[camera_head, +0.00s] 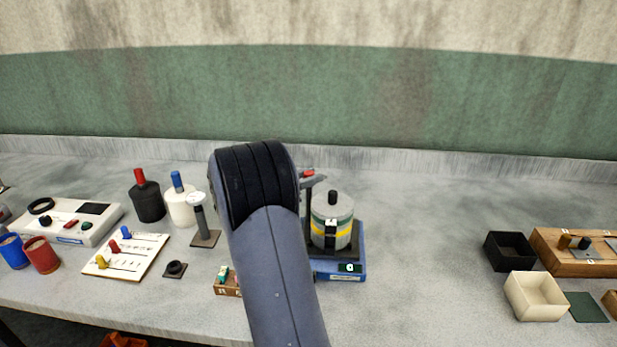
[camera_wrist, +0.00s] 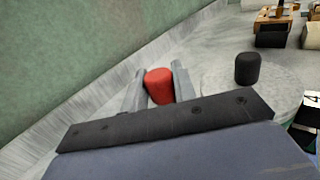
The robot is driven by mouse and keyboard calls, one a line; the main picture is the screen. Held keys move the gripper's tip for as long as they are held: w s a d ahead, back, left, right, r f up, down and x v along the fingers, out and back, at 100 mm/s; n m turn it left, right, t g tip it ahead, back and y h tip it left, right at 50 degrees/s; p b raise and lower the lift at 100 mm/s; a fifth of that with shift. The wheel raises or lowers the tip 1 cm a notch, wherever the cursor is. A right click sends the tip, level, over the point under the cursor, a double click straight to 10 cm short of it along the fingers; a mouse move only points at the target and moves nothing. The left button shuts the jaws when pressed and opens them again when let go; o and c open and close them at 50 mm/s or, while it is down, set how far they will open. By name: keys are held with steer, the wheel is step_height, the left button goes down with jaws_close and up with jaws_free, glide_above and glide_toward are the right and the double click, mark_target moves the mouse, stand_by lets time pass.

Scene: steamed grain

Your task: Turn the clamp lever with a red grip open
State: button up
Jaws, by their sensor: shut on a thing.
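The red grip (camera_wrist: 159,87) of the clamp lever sits between the two grey fingers of my gripper (camera_wrist: 158,82) in the wrist view, and my gripper is shut on it. In the head view the tip of the red grip (camera_head: 308,173) shows just right of my dark arm link, which hides my gripper and part of the lever. The grey, yellow-banded pot (camera_head: 332,215) stands right of the lever on a blue base (camera_head: 345,271) with a small display. Its black knob (camera_wrist: 247,68) shows right of my fingers in the wrist view.
A post on a square foot (camera_head: 203,222), a black bottle (camera_head: 148,202) and a white bottle (camera_head: 180,206) stand left of my arm. A small wooden block (camera_head: 228,285) is by my arm. The counter is clear between the blue base and the black box (camera_head: 509,252).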

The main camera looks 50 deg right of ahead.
steer(key=shift+t, duration=0.3)
steer(key=n+t+b, duration=0.2)
steer(key=t, duration=0.1)
steer(key=n+t+b, duration=0.1)
steer(key=n+t, duration=0.1)
steer(key=t, duration=0.1)
steer(key=shift+s+f+b, duration=0.15)
steer(key=shift+f+b, duration=0.05)
steer(key=shift+b, duration=0.15)
steer(key=n+t+b, duration=0.2)
steer(key=t+b, duration=0.1)
steer(key=shift+n+t+y, duration=0.3)
steer(key=shift+r+n+t+b, duration=0.1)
steer(key=shift+n+t+b, duration=0.25)
steer(key=shift+b, duration=0.2)
steer(key=shift+r+t+y, duration=0.15)
steer(key=shift+t+y, duration=0.15)
steer(key=shift+t, duration=0.05)
steer(key=o, duration=1)
steer(key=shift+c, duration=0.2)
steer(key=shift+a, duration=0.1)
